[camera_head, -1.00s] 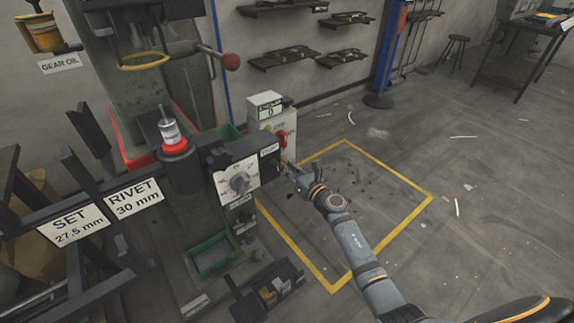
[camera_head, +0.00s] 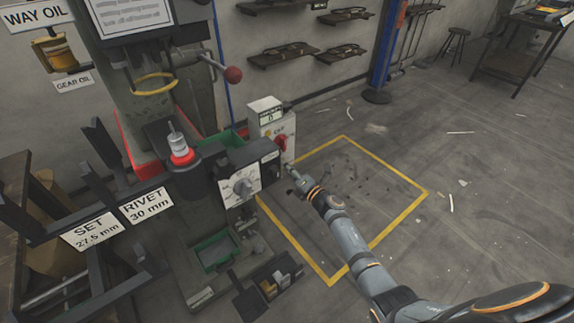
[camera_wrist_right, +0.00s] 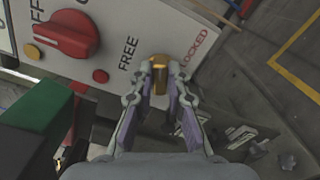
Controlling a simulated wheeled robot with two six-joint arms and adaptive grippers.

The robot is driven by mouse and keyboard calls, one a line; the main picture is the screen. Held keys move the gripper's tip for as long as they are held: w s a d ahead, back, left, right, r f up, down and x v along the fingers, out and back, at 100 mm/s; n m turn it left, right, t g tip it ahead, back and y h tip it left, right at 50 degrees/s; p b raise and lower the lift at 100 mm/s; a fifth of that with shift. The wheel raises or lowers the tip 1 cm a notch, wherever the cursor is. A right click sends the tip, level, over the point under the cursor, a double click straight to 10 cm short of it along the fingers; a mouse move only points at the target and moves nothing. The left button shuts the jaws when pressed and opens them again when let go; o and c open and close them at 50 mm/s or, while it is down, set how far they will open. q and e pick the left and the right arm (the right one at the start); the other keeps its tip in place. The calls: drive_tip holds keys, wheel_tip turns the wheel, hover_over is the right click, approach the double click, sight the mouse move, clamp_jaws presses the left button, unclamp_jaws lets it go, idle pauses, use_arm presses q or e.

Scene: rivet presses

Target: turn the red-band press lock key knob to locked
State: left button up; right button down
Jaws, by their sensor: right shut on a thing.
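The press (camera_head: 150,60) with red edging stands at the left in the head view. Its white control panel (camera_wrist_right: 100,50) fills the upper left of the wrist view, with FREE (camera_wrist_right: 127,53) and LOCKED (camera_wrist_right: 195,47) printed on it. A small brass lock key knob (camera_wrist_right: 158,63) sits between these two words. My right gripper (camera_wrist_right: 159,85) is shut on the knob, one finger on each side. The fingertips partly hide the knob, so its exact setting is hard to tell. In the head view my right gripper (camera_head: 292,180) is beside the control box. My left gripper is out of view.
A large red rotary switch (camera_wrist_right: 68,34) is left of the knob on the same panel.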

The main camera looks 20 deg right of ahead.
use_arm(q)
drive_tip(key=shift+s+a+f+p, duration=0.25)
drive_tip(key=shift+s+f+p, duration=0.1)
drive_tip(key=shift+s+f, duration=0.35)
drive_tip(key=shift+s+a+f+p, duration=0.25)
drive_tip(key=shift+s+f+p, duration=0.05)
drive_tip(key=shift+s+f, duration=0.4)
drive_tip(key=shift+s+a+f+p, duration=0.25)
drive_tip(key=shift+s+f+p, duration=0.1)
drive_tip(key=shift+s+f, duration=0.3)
use_arm(e)
drive_tip(key=shift+m, duration=2.4)
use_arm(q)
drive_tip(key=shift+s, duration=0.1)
use_arm(e)
drive_tip(key=c, duration=1.3)
unclamp_jaws()
drive_tip(key=shift+d+f, duration=0.1)
drive_tip(key=shift+s, duration=0.15)
drive_tip(key=v, duration=1.1)
drive_tip(key=shift+s+d, duration=0.1)
drive_tip(key=shift+s, duration=0.3)
